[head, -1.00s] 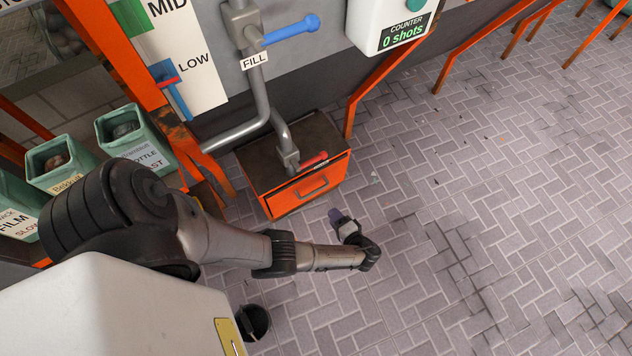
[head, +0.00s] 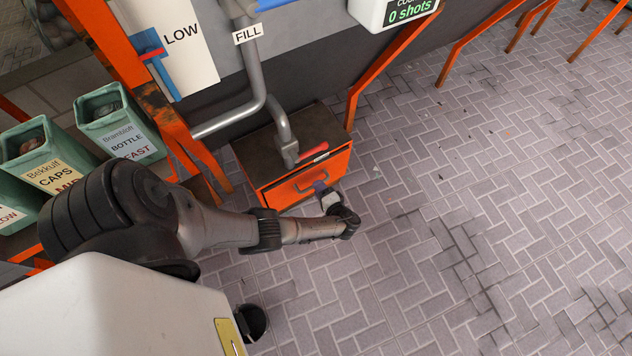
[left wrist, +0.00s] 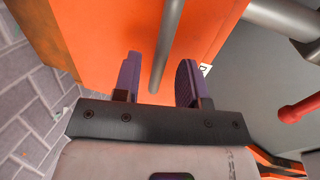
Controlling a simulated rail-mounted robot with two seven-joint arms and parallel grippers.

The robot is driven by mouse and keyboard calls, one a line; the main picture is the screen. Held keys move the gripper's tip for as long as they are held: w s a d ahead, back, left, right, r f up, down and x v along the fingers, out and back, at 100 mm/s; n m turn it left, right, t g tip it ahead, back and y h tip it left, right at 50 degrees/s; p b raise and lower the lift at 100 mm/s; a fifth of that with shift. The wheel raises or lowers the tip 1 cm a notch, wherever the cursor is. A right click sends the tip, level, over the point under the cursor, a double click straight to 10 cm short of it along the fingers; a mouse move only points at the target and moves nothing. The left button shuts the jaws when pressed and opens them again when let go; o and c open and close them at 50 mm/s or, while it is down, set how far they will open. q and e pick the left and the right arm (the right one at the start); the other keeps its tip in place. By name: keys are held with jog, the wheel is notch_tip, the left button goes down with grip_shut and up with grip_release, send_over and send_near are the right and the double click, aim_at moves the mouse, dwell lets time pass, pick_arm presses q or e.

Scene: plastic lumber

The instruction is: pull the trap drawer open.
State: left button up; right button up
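The trap drawer (head: 281,195) is the orange front of a low box under the pipes in the head view, and it looks shut. My left gripper (head: 322,189) is at the right part of the drawer's bar handle (head: 306,184). In the left wrist view the orange drawer front (left wrist: 95,45) fills the top, and the grey handle bar (left wrist: 168,45) runs between the two purple fingers of my left gripper (left wrist: 160,80). The fingers are apart, with gaps on both sides of the bar. My right gripper is not in view.
A red lever (head: 314,149) sits on the pipe end above the drawer and shows in the wrist view (left wrist: 300,107). An orange leg (head: 372,80) stands right of the box. Green bins (head: 118,125) are at left. The tiled floor (head: 430,270) in front is clear.

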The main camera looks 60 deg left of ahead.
pick_arm(q)
jog(key=shift+x, duration=1.35)
grip_shut()
jog(key=shift+r, duration=0.1)
